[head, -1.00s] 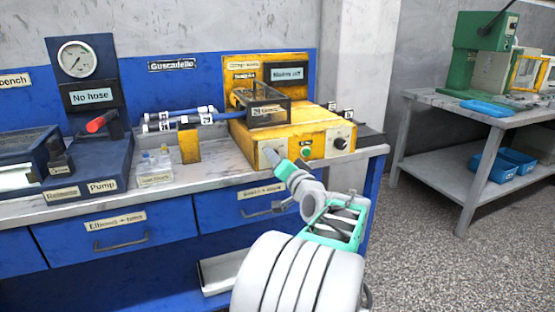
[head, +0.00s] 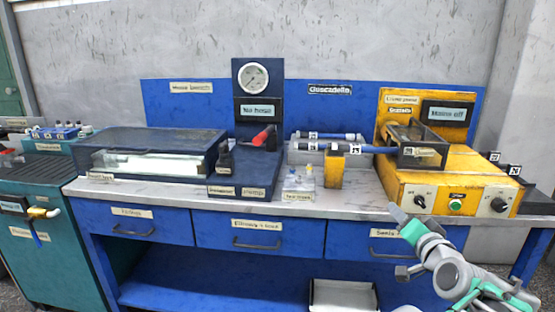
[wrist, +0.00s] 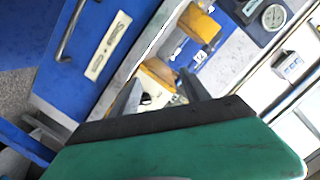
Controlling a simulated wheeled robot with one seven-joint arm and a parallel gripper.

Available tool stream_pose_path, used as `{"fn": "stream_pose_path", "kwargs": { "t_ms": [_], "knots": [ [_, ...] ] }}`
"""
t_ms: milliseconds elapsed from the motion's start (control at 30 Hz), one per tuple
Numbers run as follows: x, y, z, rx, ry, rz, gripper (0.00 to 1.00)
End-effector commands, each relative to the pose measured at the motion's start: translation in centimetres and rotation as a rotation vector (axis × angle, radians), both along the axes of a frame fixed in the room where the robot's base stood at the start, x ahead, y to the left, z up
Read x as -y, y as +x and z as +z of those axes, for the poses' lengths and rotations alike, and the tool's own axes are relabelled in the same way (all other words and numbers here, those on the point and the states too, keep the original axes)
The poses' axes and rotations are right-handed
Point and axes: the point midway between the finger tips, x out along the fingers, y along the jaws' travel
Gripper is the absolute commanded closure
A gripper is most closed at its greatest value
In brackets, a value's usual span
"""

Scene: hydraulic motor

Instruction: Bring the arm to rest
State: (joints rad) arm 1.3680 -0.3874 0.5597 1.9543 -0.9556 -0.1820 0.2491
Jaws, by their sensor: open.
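My arm comes in at the lower right of the head view, in green and grey. My gripper (head: 399,214) is in front of the workbench, near the lower left corner of the yellow crimping machine (head: 440,180) in the picture. Whether it touches the machine cannot be told from the head view. In the wrist view my gripper (wrist: 158,92) shows two dark fingers spread apart beyond the green body, with nothing held between them. The bench edge, yellow parts and a drawer lie beyond the fingers.
The grey bench top (head: 360,200) carries a dark blue pump unit with a gauge (head: 253,77), hoses (head: 330,136), a small clear bin (head: 298,185) and a covered case (head: 150,150). Blue drawers (head: 255,233) lie below. A teal cabinet (head: 40,250) stands at left.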

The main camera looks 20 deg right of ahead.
Motion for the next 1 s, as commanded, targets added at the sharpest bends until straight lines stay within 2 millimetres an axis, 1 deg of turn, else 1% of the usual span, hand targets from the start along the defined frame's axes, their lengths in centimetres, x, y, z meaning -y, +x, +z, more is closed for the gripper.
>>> {"fn": "stream_pose_path", "kwargs": {
  "t_ms": [33, 67, 100, 167, 200, 233, 267, 300, 333, 367, 400, 467, 500, 600, 700, 767, 1000],
  "knots": [
    [-3.7, 2.9, 3.1, -0.085, -0.011, 0.086, 0.45],
    [-6.0, 4.3, 3.5, -0.147, -0.015, 0.135, 0.45],
    [-9.3, 5.8, 4.0, -0.238, -0.028, 0.203, 0.45],
    [-14.2, 7.2, 4.5, -0.370, -0.050, 0.301, 0.45],
    [-17.4, 7.6, 4.9, -0.456, -0.069, 0.363, 0.45],
    [-19.7, 7.6, 5.3, -0.519, -0.084, 0.409, 0.45],
    [-22.0, 7.4, 5.7, -0.580, -0.101, 0.455, 0.45],
    [-24.9, 6.8, 6.4, -0.659, -0.125, 0.511, 0.45],
    [-26.9, 6.1, 6.9, -0.720, -0.145, 0.554, 0.45],
    [-28.8, 5.3, 7.5, -0.776, -0.165, 0.594, 0.45],
    [-31.2, 3.9, 8.3, -0.852, -0.192, 0.647, 0.45],
    [-34.2, 1.6, 9.7, -0.957, -0.233, 0.715, 0.45],
    [-35.7, 0.0, 10.4, -1.019, -0.258, 0.754, 0.45],
    [-38.2, -3.4, 11.7, -1.137, -0.305, 0.824, 0.45],
    [-39.1, -5.4, 12.0, -1.200, -0.327, 0.855, 0.45],
    [-39.3, -5.8, 11.8, -1.214, -0.332, 0.862, 0.45],
    [-39.3, -5.9, 11.8, -1.215, -0.333, 0.862, 0.45]
  ]
}}
